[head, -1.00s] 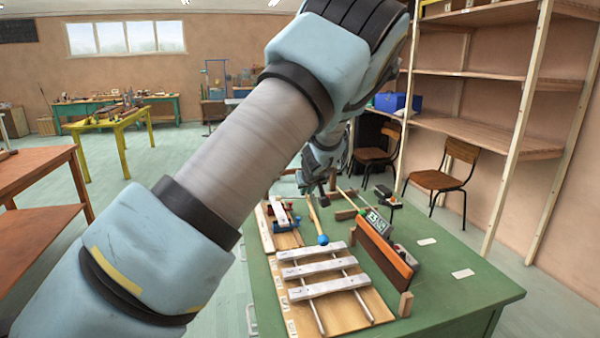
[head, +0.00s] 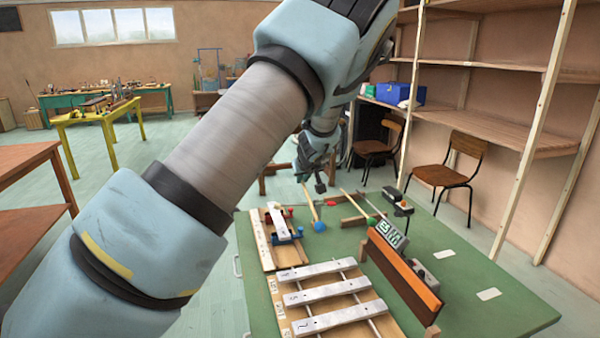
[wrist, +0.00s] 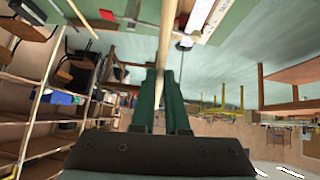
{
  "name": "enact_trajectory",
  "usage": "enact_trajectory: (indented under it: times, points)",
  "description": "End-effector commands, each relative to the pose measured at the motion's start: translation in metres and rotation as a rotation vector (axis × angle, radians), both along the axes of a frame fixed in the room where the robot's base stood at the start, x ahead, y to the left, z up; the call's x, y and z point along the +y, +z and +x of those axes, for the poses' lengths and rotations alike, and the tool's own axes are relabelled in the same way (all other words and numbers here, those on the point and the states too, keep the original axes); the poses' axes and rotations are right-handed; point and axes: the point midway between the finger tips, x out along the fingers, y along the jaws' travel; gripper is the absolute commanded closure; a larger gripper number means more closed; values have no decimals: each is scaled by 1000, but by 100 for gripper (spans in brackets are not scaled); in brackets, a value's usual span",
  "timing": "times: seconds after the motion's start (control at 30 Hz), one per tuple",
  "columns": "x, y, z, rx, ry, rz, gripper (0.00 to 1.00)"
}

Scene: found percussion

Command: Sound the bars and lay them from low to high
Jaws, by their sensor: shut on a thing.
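Three pale metal bars, the far bar (head: 316,270), the middle bar (head: 327,290) and the near bar (head: 338,317), lie across two rods on a wooden board (head: 376,318). Dark marks show on their left ends. My gripper (head: 313,181) is beyond the bars, over the far part of the bench. In the wrist view its green fingers (wrist: 159,76) are shut on a pale wooden stick (wrist: 166,40). The stick appears to be the handle of the blue-headed mallet (head: 319,227).
A green-screened display (head: 392,233) and an upright orange-brown board (head: 404,277) stand right of the bars. A second stick with a green tip (head: 371,222) lies behind. The green bench (head: 510,268) is mostly clear at right. Chairs (head: 447,176) and shelves stand beyond.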

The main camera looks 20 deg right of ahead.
Motion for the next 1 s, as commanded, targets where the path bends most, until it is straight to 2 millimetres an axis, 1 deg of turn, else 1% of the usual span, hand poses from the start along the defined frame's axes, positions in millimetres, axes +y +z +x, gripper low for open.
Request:
enact_trajectory:
  times: [0.53, 0.6, 0.8, 1.0]
  points:
    - [0, 0, -1, -8, 3, -2, 100]
    - [0, -12, -1, -6, 3, 1, 100]
    - [0, -36, -1, -6, 2, 1, 100]
    - [0, -47, -1, -7, 1, 1, 100]
